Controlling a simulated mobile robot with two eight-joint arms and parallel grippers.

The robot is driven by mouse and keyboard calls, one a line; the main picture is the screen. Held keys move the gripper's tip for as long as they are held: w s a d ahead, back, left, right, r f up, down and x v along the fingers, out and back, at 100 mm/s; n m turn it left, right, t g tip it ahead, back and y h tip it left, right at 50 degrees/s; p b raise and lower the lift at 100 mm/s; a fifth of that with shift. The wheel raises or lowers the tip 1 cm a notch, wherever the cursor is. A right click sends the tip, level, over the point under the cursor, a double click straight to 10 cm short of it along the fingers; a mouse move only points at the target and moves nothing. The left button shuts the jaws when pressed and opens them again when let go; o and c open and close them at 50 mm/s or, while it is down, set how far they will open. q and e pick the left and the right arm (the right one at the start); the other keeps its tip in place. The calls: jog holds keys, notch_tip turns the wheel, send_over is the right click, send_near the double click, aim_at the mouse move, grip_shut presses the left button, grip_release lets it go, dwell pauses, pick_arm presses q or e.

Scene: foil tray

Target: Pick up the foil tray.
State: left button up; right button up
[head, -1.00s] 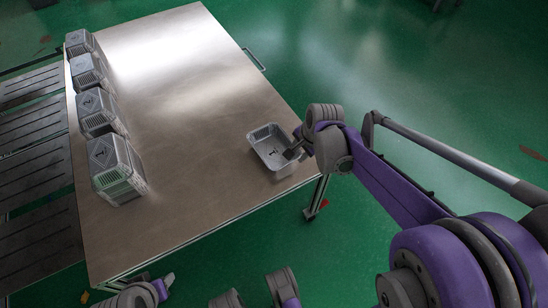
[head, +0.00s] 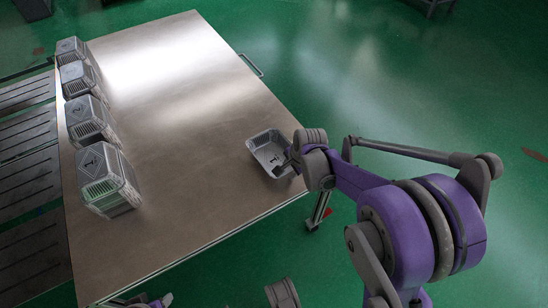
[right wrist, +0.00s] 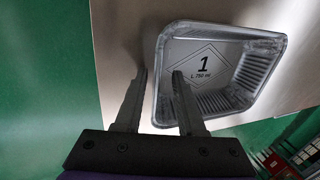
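The foil tray (head: 254,144) is a silver, open, empty rectangular tray near the right corner of the metal table in the head view. In the right wrist view the tray (right wrist: 262,77) shows a printed "1" on its floor. My right gripper (head: 285,168) is at the tray's near right side. In the right wrist view my right gripper (right wrist: 160,75) is open, one finger over the tray's inside and the other outside its left wall. The wall lies between them; I cannot tell whether they touch it. Only a small part of my left arm's end (head: 158,301) shows at the bottom edge.
The metal table (head: 175,140) is clear across its middle. Several stacks of foil containers (head: 105,178) line its left edge. A slatted grey surface (head: 25,170) adjoins on the left. A handle (head: 252,65) sticks out from the table's far right edge.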

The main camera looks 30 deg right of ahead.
jog(key=shift+f, duration=0.2)
dwell(0.3)
grip_shut()
